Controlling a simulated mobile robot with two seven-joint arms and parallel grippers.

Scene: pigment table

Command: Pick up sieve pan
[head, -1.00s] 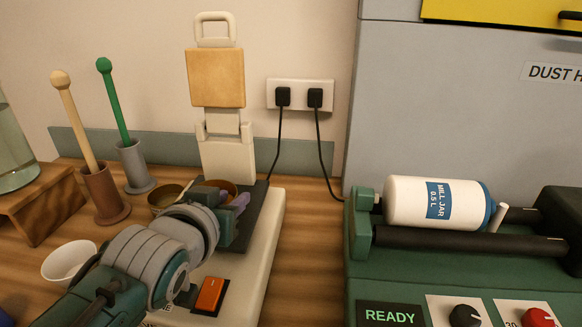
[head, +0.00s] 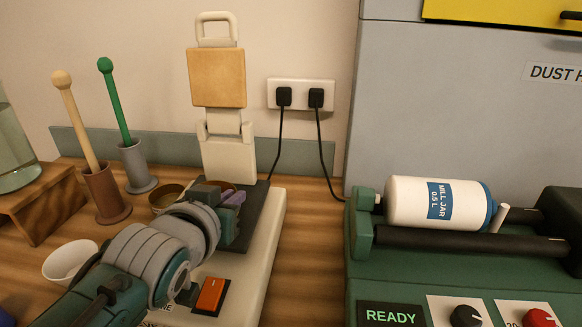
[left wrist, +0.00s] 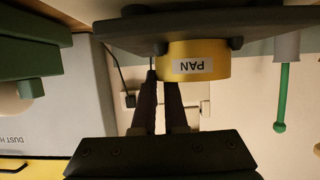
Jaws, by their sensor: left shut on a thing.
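The sieve pan (left wrist: 205,66) is a brass-coloured round pan with a "PAN" label. It shows inverted in the left wrist view, at the dark plate of the white machine. In the head view only part of its brown rim (head: 226,186) shows; my gripper hides the rest. My left gripper (head: 232,197) is shut at the pan's right side. In the left wrist view its two dark fingers (left wrist: 161,88) meet the pan's edge, one seemingly inside the wall and one outside. My right gripper is not in view.
The white machine (head: 255,240) has an orange switch (head: 211,296) and a raised hinged arm (head: 217,78) behind the pan. A brass bowl (head: 165,193), a white bowl (head: 68,262) and two pestles in holders stand left. The green mill (head: 450,272) stands right.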

